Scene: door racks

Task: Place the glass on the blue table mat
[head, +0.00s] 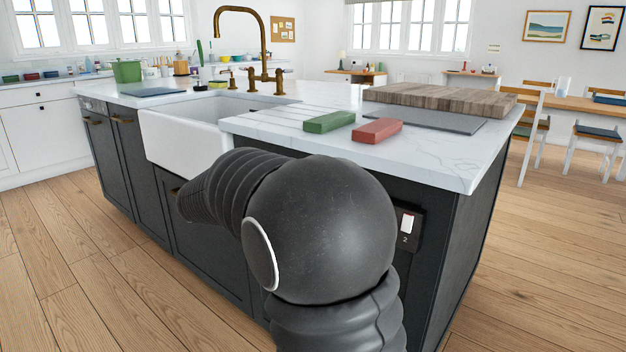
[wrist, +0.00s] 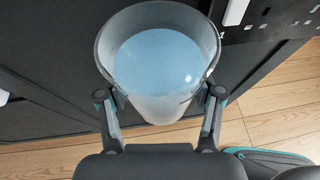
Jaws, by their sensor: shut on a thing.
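The glass (wrist: 158,60) is a clear, wide-rimmed tumbler in the wrist view, and its inside looks pale blue. My gripper (wrist: 160,98) is shut on it, with one finger on each side. The glass is held in front of the dark island side, above the wooden floor. In the head view the gripper and glass are not visible; my dark arm fills the middle. A small blue flat thing (head: 609,99) lies on the dining table at the far right; I cannot tell if it is the blue table mat.
The kitchen island (head: 455,168) has a white marble top with a green block (head: 330,122), a red block (head: 377,131), a grey mat (head: 462,125) and a wooden board (head: 440,96). Chairs (head: 597,135) stand by the dining table (head: 577,103). Open floor (head: 560,245) lies right of the island.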

